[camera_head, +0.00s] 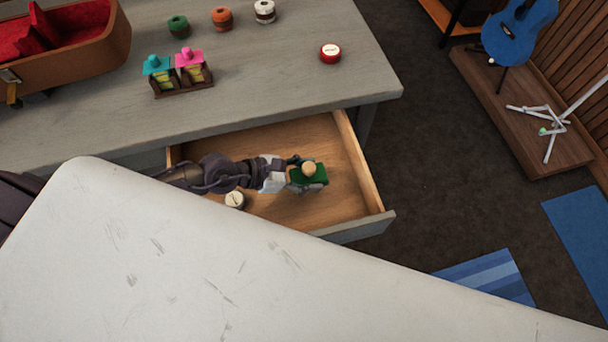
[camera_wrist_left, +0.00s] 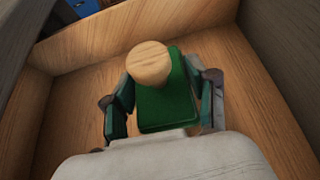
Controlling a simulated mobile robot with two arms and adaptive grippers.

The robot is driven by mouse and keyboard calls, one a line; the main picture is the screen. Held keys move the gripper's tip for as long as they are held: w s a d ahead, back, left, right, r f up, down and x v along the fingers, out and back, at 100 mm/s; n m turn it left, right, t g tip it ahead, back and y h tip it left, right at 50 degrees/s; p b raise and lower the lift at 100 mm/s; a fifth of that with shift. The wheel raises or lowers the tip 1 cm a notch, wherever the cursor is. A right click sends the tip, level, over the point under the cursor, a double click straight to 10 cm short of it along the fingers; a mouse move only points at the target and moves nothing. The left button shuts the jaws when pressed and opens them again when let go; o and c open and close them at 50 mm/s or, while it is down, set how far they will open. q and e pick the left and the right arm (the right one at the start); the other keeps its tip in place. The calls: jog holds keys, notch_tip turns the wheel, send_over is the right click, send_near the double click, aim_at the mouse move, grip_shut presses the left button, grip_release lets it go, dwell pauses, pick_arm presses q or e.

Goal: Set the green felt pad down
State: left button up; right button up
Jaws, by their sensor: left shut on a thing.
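The green felt pad (camera_head: 318,174) has a round light-wood knob on top. My left gripper (camera_head: 309,177) is shut on it, over the open wooden drawer (camera_head: 345,203). In the left wrist view the pad (camera_wrist_left: 166,108) sits between the two fingers of the left gripper (camera_wrist_left: 163,110), with the knob at its far end. The drawer floor (camera_wrist_left: 80,98) shows around it. I cannot tell whether the pad touches the floor. My right gripper is not in view.
A small round cream-topped tin (camera_head: 234,200) lies in the drawer near my left arm. The grey worktop (camera_head: 280,75) above holds a red tin (camera_head: 330,53), several coloured spools and a rack (camera_head: 182,85) with teal and pink items. The drawer's right wall (camera_head: 358,160) stands close by.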

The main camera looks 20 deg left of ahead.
aim_at(308, 182)
pick_arm(q)
notch_tip(308, 182, down, 4)
jog(key=shift+r+b, duration=0.2)
jog(key=shift+b, duration=0.65)
jog(key=shift+f, duration=0.1)
jog(key=shift+f, duration=0.15)
jog(key=o, duration=1.2)
